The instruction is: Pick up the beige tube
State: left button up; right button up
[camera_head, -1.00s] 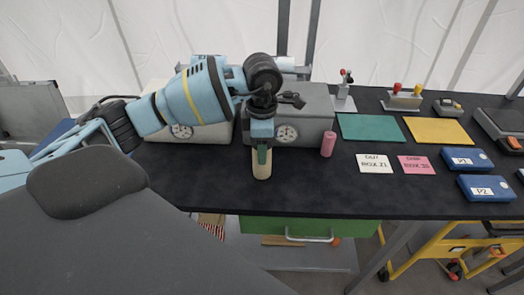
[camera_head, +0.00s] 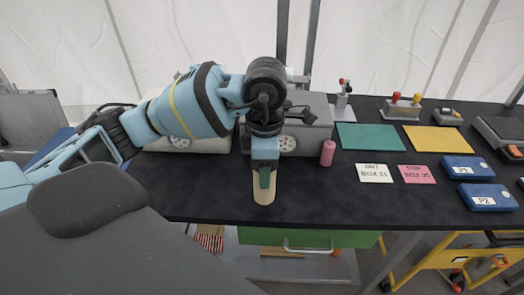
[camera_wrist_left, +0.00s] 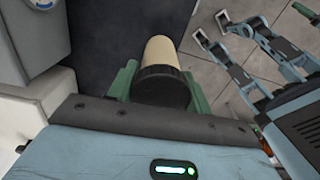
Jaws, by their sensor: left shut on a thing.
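The beige tube (camera_head: 264,194) is upright in my left gripper (camera_head: 264,180), in front of the grey box on the table. The green fingers are shut on it, and its lower part shows below them. In the left wrist view the beige tube (camera_wrist_left: 162,50) points away from the camera, its black cap (camera_wrist_left: 162,88) between the green fingers of my left gripper (camera_wrist_left: 158,82). The tube appears raised near the table's front edge.
A pink cylinder (camera_head: 327,154) stands right of the gripper. A grey box (camera_head: 303,136) with a dial is behind. Green (camera_head: 372,136) and yellow (camera_head: 437,139) mats, labelled cards and blue boxes (camera_head: 482,197) lie right. The dark tabletop (camera_head: 335,196) is clear in front.

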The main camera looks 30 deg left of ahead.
pick_arm(q)
jog(key=s+d, duration=0.5)
jog(key=s, duration=0.1)
jog(key=shift+d+r, duration=0.2)
jog(key=shift+r, duration=0.2)
jog(key=shift+s, duration=0.1)
